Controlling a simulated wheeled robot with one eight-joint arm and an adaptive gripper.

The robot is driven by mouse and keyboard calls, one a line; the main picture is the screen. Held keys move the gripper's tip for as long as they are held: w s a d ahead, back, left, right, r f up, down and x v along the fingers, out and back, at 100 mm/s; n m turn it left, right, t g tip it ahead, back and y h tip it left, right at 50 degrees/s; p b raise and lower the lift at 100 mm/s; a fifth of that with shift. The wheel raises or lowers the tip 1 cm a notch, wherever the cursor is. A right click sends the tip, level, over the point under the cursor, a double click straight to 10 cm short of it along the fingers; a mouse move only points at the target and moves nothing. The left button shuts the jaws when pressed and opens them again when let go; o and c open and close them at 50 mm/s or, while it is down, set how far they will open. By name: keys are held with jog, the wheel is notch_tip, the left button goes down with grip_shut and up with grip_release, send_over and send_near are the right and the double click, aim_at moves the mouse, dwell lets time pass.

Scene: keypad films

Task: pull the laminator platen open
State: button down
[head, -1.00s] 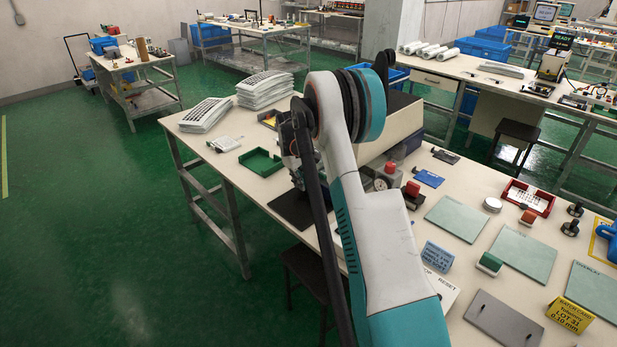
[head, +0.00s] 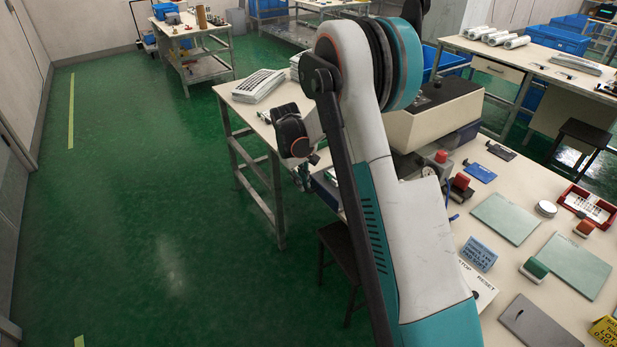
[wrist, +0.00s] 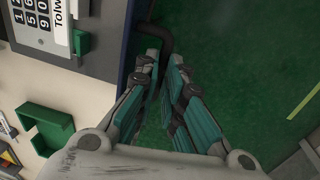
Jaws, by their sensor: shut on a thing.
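The laminator (head: 425,125), a cream box with a dark top, stands on the worktable, partly hidden by my arm. Its platen (head: 326,188) shows in the head view as a pale slab with a bluish edge past the table's front edge, mostly behind my arm. In the wrist view the platen (wrist: 95,62) is at upper left, with a keypad film (wrist: 42,18) on it. A dark curved handle (wrist: 180,38) stands off its edge. My gripper (wrist: 163,62) is shut on this handle; the exact contact is partly hidden by the fingers. In the head view my gripper (head: 303,178) hangs by the table's front edge.
A green tray (wrist: 45,125) lies on the table beside the platen. A dark stool (head: 343,250) stands under the table's front edge. Glass-like plates (head: 507,217) and stamps lie on the table at right. The green floor at left is clear.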

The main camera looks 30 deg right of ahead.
jog(key=c, duration=1.7)
grip_release()
jog(key=r, duration=0.4)
jog(key=a+r, duration=0.1)
jog(key=r, duration=0.3)
jog(key=a+r, duration=0.1)
jog(key=r, duration=0.2)
jog(key=shift+s+a+r, duration=0.1)
jog(key=shift+s+r, duration=0.05)
jog(key=shift+r, duration=0.25)
